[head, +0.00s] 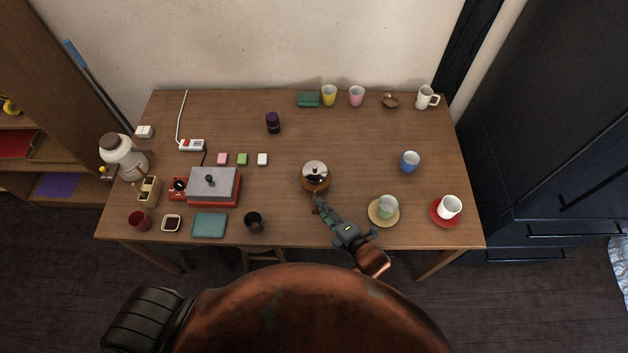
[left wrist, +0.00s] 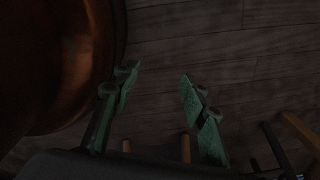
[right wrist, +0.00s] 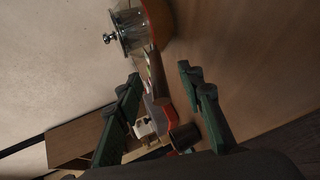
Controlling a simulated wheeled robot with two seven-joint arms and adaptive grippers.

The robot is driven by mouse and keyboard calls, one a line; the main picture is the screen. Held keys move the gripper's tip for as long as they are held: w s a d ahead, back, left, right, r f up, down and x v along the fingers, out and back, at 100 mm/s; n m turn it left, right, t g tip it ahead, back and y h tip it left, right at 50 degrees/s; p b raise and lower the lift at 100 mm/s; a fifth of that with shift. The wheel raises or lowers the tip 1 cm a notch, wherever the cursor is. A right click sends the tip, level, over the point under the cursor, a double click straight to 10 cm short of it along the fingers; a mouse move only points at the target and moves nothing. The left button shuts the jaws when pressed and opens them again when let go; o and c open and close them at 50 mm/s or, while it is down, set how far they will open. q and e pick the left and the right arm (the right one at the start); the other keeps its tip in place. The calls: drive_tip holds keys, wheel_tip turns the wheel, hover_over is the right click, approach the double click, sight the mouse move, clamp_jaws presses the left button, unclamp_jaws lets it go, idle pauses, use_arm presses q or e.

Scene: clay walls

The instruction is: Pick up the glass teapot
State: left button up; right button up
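The glass teapot (head: 315,174) stands on the wooden table right of centre, with a shiny lid and copper-coloured parts. My right gripper (head: 319,203) is at its near side, with the fingertips close to a copper-coloured part. In the right wrist view, the teapot (right wrist: 137,30) shows at the top, beyond the fingertips and cut off by the frame edge.
A green cup on a tan saucer (head: 373,218) and a white cup on a red saucer (head: 436,219) stand right of my right gripper. A dark cup (head: 254,222) and a red-grey box (head: 213,187) are to the left.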

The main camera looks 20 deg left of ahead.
sight(310, 191)
drive_tip(key=x, duration=0.4)
drive_tip(key=shift+w+a+b, duration=0.1)
drive_tip(key=shift+a+b, duration=0.2)
drive_tip(key=shift+b, duration=0.05)
drive_tip(key=shift+w+a, duration=0.1)
drive_tip(key=shift+a, duration=0.05)
drive_tip(key=c, duration=0.5)
use_arm(q)
drive_tip(key=shift+w+f, duration=0.35)
drive_tip(key=shift+f, duration=0.05)
use_arm(e)
clamp_jaws()
drive_tip(key=shift+r, duration=0.1)
